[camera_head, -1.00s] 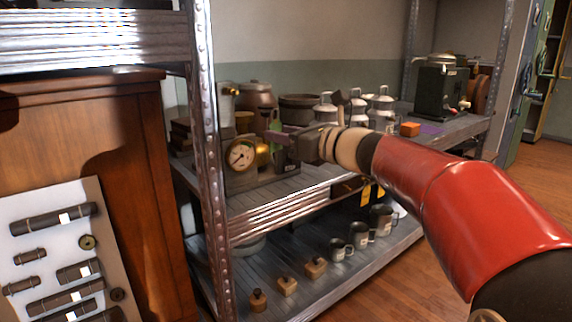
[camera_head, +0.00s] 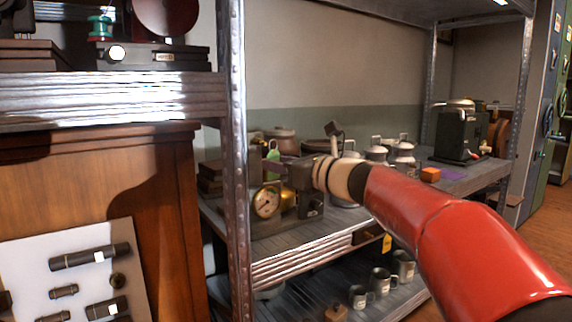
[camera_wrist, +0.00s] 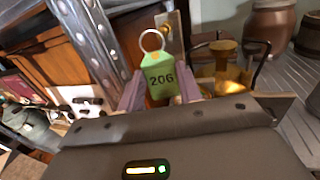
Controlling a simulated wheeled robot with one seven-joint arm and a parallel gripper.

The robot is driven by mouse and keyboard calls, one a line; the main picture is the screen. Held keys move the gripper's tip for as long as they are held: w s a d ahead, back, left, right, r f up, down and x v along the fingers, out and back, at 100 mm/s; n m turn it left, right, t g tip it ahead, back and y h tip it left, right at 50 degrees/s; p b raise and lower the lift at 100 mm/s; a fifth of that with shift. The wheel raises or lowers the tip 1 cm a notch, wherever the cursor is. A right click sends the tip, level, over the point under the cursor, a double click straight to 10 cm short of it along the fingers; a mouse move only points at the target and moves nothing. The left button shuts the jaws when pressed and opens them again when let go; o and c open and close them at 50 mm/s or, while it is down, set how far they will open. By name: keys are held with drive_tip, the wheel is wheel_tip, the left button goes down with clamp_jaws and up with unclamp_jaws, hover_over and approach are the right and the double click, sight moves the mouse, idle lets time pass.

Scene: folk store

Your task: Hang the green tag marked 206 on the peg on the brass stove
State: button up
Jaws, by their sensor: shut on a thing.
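The green tag marked 206 (camera_wrist: 158,80) is upright between my gripper's purple fingers (camera_wrist: 158,92) in the wrist view, with its metal ring (camera_wrist: 142,47) sticking up free. My gripper is shut on it. Just past the ring is a pale upright plate with a small brass peg (camera_wrist: 166,31); I cannot tell whether ring and peg touch. The brass stove (camera_wrist: 226,66) stands right of the tag. In the head view the tag (camera_head: 273,153) shows above the gauge, and my gripper (camera_head: 283,170) partly covers the stove.
A pressure gauge (camera_head: 266,203) stands on the shelf in front. A metal upright (camera_head: 234,150) is close on the left. Lidded cans (camera_head: 402,155) and an orange block (camera_head: 430,174) are to the right. Mugs (camera_head: 381,281) sit on the lower shelf.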

drive_tip(key=w+a, duration=0.2)
drive_tip(key=w, duration=0.1)
drive_tip(key=shift+w+a+f+p, duration=0.15)
drive_tip(key=shift+w+f+p, duration=0.1)
drive_tip(key=shift+f+p, duration=0.15)
idle(0.7)
drive_tip(key=o, duration=1)
